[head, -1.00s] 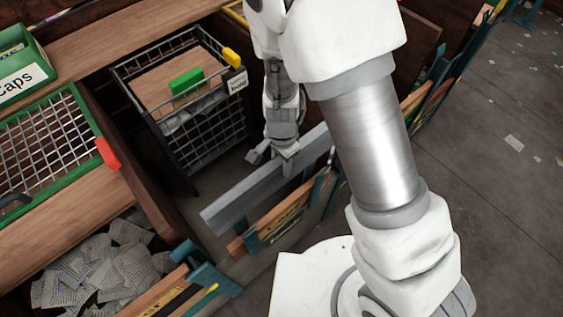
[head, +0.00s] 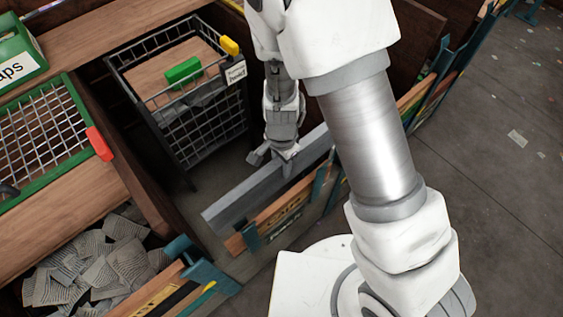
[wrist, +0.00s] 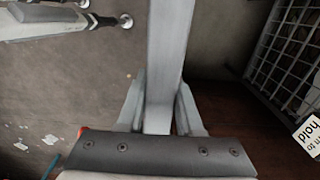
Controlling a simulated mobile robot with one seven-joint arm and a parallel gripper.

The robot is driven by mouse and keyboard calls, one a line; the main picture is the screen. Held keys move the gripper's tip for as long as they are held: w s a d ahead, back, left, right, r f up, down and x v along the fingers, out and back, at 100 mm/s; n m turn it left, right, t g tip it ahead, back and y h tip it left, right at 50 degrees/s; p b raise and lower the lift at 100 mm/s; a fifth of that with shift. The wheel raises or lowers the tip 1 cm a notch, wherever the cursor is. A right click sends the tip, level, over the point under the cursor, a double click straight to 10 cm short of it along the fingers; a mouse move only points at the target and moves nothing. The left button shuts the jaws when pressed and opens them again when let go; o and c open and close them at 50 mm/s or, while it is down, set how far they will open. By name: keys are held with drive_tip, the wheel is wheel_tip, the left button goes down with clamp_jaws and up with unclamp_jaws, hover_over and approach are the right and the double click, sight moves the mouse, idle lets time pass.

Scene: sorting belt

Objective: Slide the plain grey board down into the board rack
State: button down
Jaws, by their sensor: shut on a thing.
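My gripper (head: 283,155) is shut on the plain grey board (head: 235,207), holding it by its upper edge. The board is long and stands on edge, slanting from lower left to upper right in the head view. In the wrist view the board (wrist: 160,80) runs away between my two fingers (wrist: 158,108). The board rack (head: 250,237) with teal uprights stands just in front of the board, with wooden boards in it. The grey board shows beside and behind these wooden boards; I cannot tell how deep it sits between the uprights. My arm hides the right end.
A black wire cart (head: 215,125) with a green block (head: 184,71) stands behind the board. A green wire-mesh tray (head: 50,140) is at left, above a bin of grey pieces (head: 105,265). Open floor (head: 490,200) lies at right.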

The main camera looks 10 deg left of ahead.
wheel_tip(320, 180, down, 13)
drive_tip(key=b, duration=0.9)
drive_tip(key=shift+r, duration=0.2)
drive_tip(key=shift+f+b, duration=0.2)
drive_tip(key=shift+b, duration=0.1)
drive_tip(key=shift+f+b, duration=0.5)
drive_tip(key=shift+f, duration=0.1)
drive_tip(key=shift+c, duration=2.4)
unclamp_jaws()
drive_tip(key=shift+r, duration=0.1)
wheel_tip(320, 180, up, 17)
drive_tip(key=p, duration=0.4)
drive_tip(key=shift+r, duration=0.2)
drive_tip(key=shift+r, duration=0.1)
